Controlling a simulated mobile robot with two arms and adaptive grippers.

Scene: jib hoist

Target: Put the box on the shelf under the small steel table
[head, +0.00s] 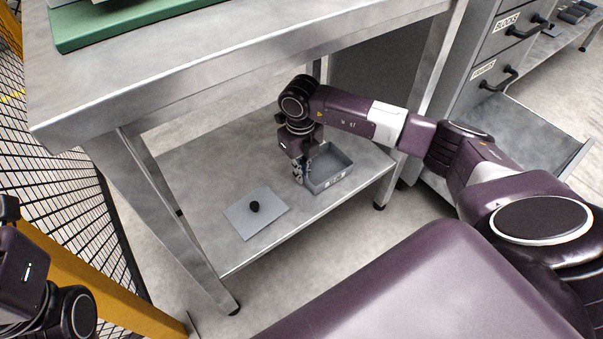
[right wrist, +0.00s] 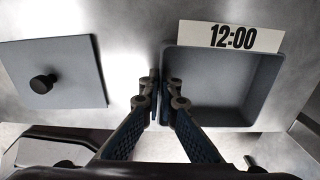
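The box (head: 333,180) is a grey open tray with a white label. It appears to rest on the lower shelf (head: 200,185) of the small steel table (head: 215,55), towards the shelf's right end. In the right wrist view the box (right wrist: 225,112) is empty and its label reads 12:00. My right gripper (head: 302,172) reaches down under the tabletop at the box's left wall. In the right wrist view its fingertips (right wrist: 165,88) are close together, one on each side of that wall. Parts of my left arm show at the lower left; its fingers are not visible.
A grey lid (head: 240,222) with a black knob lies flat on the shelf, left of the box. A grey cabinet with labelled drawers (head: 485,75) stands at the right, a lower drawer open. A mesh fence (head: 60,180) and yellow rail are left. A green board (head: 110,30) is on the tabletop.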

